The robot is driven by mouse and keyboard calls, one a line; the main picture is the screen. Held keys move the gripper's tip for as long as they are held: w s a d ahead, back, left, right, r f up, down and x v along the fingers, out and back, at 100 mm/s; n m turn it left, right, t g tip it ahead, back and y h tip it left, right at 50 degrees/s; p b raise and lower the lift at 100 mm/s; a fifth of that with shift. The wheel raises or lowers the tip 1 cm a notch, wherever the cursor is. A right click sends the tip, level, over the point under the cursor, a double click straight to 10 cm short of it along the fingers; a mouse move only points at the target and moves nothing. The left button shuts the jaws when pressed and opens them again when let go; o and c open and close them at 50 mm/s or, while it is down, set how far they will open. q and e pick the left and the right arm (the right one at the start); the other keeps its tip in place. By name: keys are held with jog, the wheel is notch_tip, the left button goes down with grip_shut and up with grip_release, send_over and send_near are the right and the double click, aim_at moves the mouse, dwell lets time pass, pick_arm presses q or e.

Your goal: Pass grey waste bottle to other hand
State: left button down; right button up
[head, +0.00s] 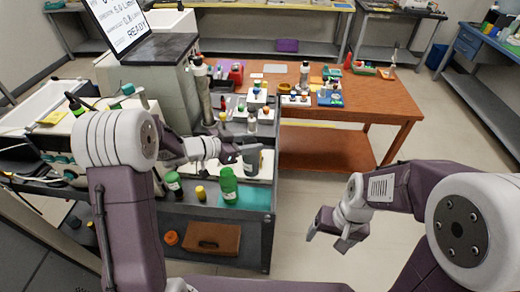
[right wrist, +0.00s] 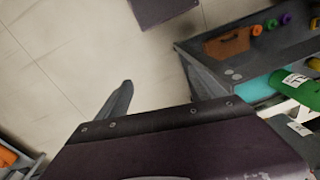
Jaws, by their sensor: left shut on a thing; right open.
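The grey waste bottle (head: 252,158) is in the head view, held upright or nearly so above the right part of the dark bench. My left gripper (head: 240,152) is shut on it, reaching in from its left side. The fingers hide part of the bottle. My right gripper (head: 325,238) is open and empty over the floor, to the right of the bench and lower in the picture than the bottle. In the right wrist view one finger of my right gripper (right wrist: 118,98) shows, with bare floor beyond it.
A green bottle (head: 228,185) stands near the bench's front edge, beside a small yellow-capped bottle (head: 200,193). A brown box (head: 213,238) lies on the lower shelf. A wooden table (head: 345,105) with several small items stands behind. The floor between bench and right arm is clear.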

jog(key=a+r+m+y, duration=0.2)
jog(key=a+m+y, duration=0.1)
jog(key=a+m, duration=0.3)
jog(key=m+t+y, duration=0.7)
jog(key=m+y, duration=0.1)
jog(key=m, duration=0.7)
send_near(251, 160)
jog(key=w, duration=0.1)
pick_arm(q)
jog(key=shift+w, duration=0.1)
pick_arm(e)
notch_tip(251, 160, down, 2)
jog(key=w+d+m, duration=0.1)
jog(key=shift+h, duration=0.3)
jog(key=x, duration=1.2)
jog(key=shift+f, duration=0.1)
jog(key=c, duration=1.2)
pick_arm(q)
jog(key=c, duration=1.2)
grip_release()
jog(key=shift+c, duration=0.2)
pick_arm(e)
jog(key=c, duration=0.4)
pick_arm(q)
jog(key=o, duration=0.5)
